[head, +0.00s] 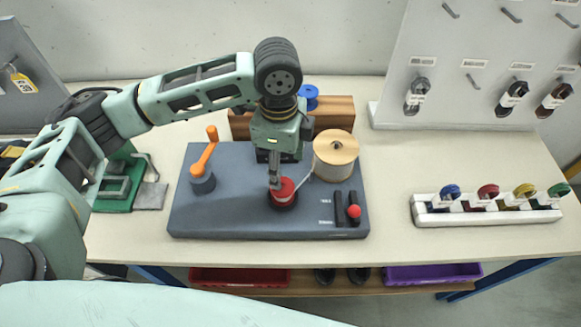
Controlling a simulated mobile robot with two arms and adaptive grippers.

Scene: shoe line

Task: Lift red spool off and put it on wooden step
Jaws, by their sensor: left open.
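The red spool (286,191) sits on a dark round base on the grey board, near its middle. My left gripper (274,183) points down right at the spool, with its fingertips at the spool's upper left side. The gripper is open, and I cannot tell whether a finger touches the spool. The wooden step (334,113) stands behind the board, partly hidden by my left arm. A blue spool (308,97) is on the step. My right gripper is not in view.
On the grey board (230,220) are an orange crank (206,152), a large tan spool (336,150) and a red-knobbed lever (354,211). A white rack (490,216) with several coloured spools is at right. A green fixture (120,185) is at left.

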